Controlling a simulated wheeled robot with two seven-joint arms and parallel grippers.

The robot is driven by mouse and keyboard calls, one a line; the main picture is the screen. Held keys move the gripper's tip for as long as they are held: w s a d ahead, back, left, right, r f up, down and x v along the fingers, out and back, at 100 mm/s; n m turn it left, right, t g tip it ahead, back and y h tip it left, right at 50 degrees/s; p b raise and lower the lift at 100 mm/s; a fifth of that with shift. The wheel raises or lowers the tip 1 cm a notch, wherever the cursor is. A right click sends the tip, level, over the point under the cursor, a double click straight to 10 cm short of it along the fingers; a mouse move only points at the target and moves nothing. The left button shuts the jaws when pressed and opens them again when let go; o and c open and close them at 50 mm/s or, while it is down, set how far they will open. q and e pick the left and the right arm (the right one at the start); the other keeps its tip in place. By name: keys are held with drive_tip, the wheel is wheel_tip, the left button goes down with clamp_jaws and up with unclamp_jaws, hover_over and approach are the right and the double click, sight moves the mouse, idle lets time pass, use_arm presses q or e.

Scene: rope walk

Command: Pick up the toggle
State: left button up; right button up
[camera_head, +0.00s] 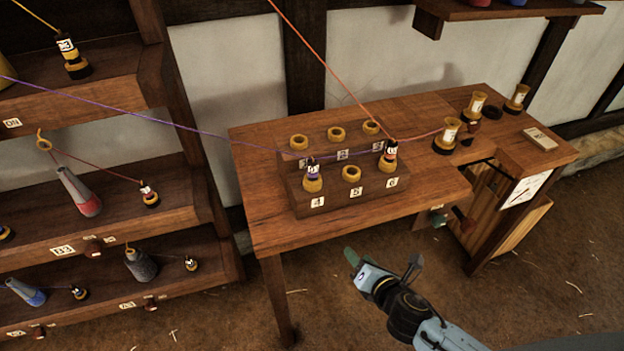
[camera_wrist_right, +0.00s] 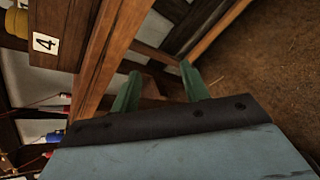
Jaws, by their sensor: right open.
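No thing in view can be told for certain as the toggle. A stepped wooden rack (camera_head: 331,203) on the wooden table has yellow ring sockets. A small labelled piece with a purple cord (camera_head: 313,173) stands in socket 4. A similar piece with a red cord (camera_head: 389,154) stands at socket 6. My right gripper (camera_head: 382,263) is open and empty, in front of and below the table's front edge, apart from the rack. In the right wrist view its two green fingers (camera_wrist_right: 160,86) are spread with nothing between them. My left gripper is out of view.
The table (camera_head: 270,232) also carries yellow-and-black labelled spools (camera_head: 447,136) and a small wooden block (camera_head: 540,138) on the right. Small green and red pieces (camera_head: 438,219) show below its front edge. Shelves (camera_head: 110,221) with cones stand left. Purple and orange cords cross above the table.

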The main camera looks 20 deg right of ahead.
sight(315, 168)
drive_tip(key=w+a+r+n+t+y, duration=0.1)
drive_tip(key=a+r+n+t, duration=0.15)
drive_tip(key=r+n, duration=0.45)
drive_tip(key=w+a+r+n+t+y, duration=0.1)
drive_tip(key=a+r+n+t, duration=0.15)
drive_tip(key=r, duration=0.95)
drive_tip(key=w, duration=0.3)
drive_tip(key=w+a, duration=0.1)
drive_tip(key=w, duration=0.2)
drive_tip(key=shift+w+a+r, duration=0.1)
drive_tip(key=shift+a, duration=0.05)
drive_tip(key=w, duration=0.3)
drive_tip(key=w+a, duration=0.1)
drive_tip(key=w, duration=0.2)
drive_tip(key=shift+w+a+r+p, duration=0.15)
drive_tip(key=shift+p, duration=0.15)
clamp_jaws()
